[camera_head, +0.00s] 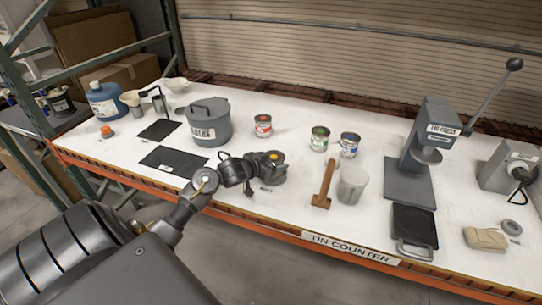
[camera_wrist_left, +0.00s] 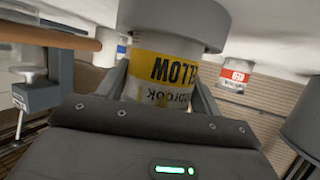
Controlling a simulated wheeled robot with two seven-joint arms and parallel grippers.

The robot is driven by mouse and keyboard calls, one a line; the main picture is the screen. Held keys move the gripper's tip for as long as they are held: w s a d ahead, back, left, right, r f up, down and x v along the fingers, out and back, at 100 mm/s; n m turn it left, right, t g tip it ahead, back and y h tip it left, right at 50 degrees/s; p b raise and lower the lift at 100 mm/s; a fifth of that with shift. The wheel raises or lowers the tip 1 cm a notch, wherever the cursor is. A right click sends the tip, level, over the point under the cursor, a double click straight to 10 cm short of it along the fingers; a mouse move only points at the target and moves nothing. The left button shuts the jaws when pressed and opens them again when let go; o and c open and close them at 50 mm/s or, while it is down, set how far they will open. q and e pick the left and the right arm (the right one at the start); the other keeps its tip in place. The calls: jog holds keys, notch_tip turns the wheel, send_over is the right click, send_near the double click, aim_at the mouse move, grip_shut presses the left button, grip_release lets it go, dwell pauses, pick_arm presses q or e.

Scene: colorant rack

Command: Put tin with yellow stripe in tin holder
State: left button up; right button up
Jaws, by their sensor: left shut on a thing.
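The yellow-labelled tin (camera_wrist_left: 165,75) is between the fingers of my left gripper (camera_head: 268,163), which is shut on it. In the head view a yellow-orange spot marks the tin's top (camera_head: 277,157). The wrist view looks upside down, with the counter at the top. There the tin's lower end meets a wide round grey piece, which looks like the tin holder (camera_wrist_left: 170,18); its dark side also shows in the head view (camera_head: 271,179), below the gripper. The rim hides the tin's base, so I cannot tell how deep it sits. My right gripper is out of view.
Tins with red (camera_head: 263,126), green (camera_head: 319,139) and blue (camera_head: 349,145) marks stand behind. A grey pot (camera_head: 208,126) is close to the left. A wooden mallet (camera_head: 325,182), a grey cup (camera_head: 352,186) and the lid press (camera_head: 422,150) stand to the right.

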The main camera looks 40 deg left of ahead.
pick_arm(q)
jog(key=shift+f, duration=0.2)
jog(key=o, duration=1.1)
jog(key=shift+f, duration=0.15)
jog(key=shift+s+r, duration=0.1)
jog(key=shift+r, duration=0.1)
jog(key=v, duration=1.2)
jog(key=shift+f, duration=0.1)
